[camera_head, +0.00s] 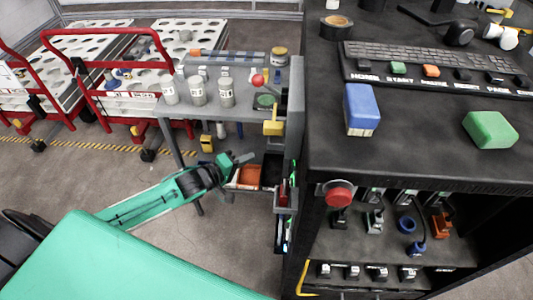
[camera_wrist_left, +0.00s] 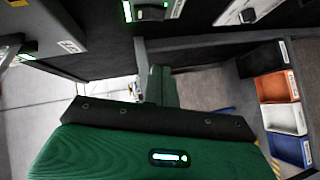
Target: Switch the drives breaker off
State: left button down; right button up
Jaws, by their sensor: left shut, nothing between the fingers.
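My left gripper (camera_head: 240,160) is shut and empty, left of the black cabinet's side. In the left wrist view its shut fingers (camera_wrist_left: 160,80) point toward the dark cabinet. Beyond them is a switch unit with a green light (camera_wrist_left: 148,10); a gap shows between. A second unit (camera_wrist_left: 250,12) is at upper right of that view and a third (camera_wrist_left: 18,50) at the left. I cannot read which is the drives breaker, or its lever position. In the head view the cabinet's side, where green lights (camera_head: 285,195) show, is seen almost edge-on. My right gripper is out of view.
A red mushroom button (camera_head: 339,194) sits on the cabinet front. Small bins, one orange (camera_wrist_left: 277,87), stand right of my fingers in the left wrist view. A grey bench (camera_head: 228,108) with canisters stands behind my gripper. Open floor (camera_head: 60,195) lies to the left.

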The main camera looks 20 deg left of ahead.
pick_arm(q)
jog(key=s+d+p+x, duration=0.1)
jog(key=d+x, duration=0.1)
jog(key=x, duration=1)
jog(key=shift+d+f, duration=0.25)
jog(key=shift+f, duration=0.05)
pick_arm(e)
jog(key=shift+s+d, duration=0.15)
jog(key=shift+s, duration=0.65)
